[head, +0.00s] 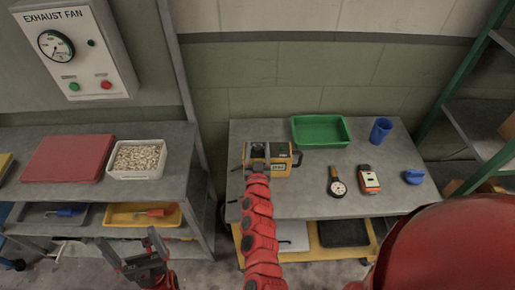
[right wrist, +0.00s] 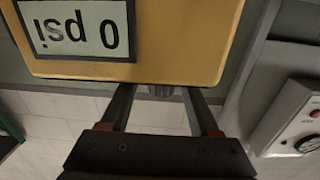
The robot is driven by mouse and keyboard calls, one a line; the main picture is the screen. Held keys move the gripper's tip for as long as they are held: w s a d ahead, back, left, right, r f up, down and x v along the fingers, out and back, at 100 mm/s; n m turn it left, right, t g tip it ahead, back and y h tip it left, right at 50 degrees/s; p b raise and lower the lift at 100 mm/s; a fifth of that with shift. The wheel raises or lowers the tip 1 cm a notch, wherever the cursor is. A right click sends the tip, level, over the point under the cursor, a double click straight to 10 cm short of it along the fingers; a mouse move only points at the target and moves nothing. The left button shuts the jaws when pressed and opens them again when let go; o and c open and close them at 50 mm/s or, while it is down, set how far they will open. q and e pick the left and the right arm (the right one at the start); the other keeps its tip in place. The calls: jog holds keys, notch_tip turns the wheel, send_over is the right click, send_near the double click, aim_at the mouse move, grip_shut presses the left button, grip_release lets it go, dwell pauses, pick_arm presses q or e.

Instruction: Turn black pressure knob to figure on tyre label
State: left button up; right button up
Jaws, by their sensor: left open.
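A yellow box (head: 281,172) stands on the grey bench in the head view, with a small label too small to read there. In the right wrist view the yellow box (right wrist: 215,40) fills the top, and its display (right wrist: 80,28) reads "0 psi" upside down. A ribbed dark grey knob (right wrist: 165,92) shows below the box edge, between the fingers of my right gripper (right wrist: 163,100). The fingertips are partly hidden behind the box, so contact is unclear. My left gripper (head: 133,250) is open and empty at lower left, away from the box. I see no tyre label.
The bench (head: 310,207) also holds a green tray (head: 321,131), a blue cup (head: 381,130), a round gauge (head: 338,187), an orange device (head: 369,180) and a blue item (head: 413,177). A left bench carries a red case (head: 69,158) and a white bin (head: 137,174).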

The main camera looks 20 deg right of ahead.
jog(key=shift+s, duration=0.1)
jog(key=b+v, duration=0.3)
jog(key=v, duration=1.4)
jog(key=shift+b, duration=0.3)
jog(key=shift+s, duration=0.1)
